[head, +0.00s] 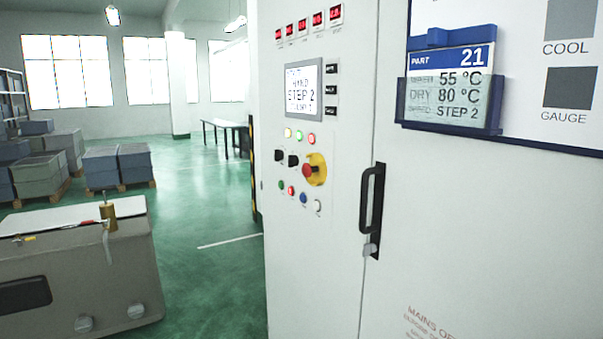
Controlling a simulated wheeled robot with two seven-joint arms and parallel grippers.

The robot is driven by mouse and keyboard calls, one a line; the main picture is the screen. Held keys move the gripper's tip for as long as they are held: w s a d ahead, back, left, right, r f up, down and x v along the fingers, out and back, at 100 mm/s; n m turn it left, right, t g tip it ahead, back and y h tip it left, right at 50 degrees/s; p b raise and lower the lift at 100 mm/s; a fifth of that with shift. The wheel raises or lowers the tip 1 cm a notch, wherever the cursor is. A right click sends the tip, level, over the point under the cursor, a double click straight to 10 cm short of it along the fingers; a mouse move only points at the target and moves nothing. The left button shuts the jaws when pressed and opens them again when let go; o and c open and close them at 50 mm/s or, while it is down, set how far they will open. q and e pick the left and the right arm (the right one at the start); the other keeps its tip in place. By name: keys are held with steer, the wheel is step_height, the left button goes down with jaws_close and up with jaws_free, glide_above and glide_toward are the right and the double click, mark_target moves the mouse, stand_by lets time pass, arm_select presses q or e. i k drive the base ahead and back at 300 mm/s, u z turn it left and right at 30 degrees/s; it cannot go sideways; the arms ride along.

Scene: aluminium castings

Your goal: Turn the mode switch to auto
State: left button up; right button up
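A grey-white control cabinet (330,230) fills the middle of the head view. Two small black switches (293,160) sit side by side on its panel, left of the red emergency stop knob (308,170) on a yellow plate. Their labels are too small to read, so I cannot tell which is the mode switch or where it points. The display (304,90) above shows "HAND" and "STEP 2". Neither of my grippers is in view.
Coloured buttons (304,198) sit below the switches, and small lamps (299,135) above. A black door handle (372,200) stands out at the right. A card in a blue holder (448,120) reads part 21. A grey machine (80,270) stands left; green floor (205,220) lies between.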

mark_target(279, 156)
steer(key=u, duration=0.65)
steer(key=i, duration=2.65)
steer(key=z, duration=0.4)
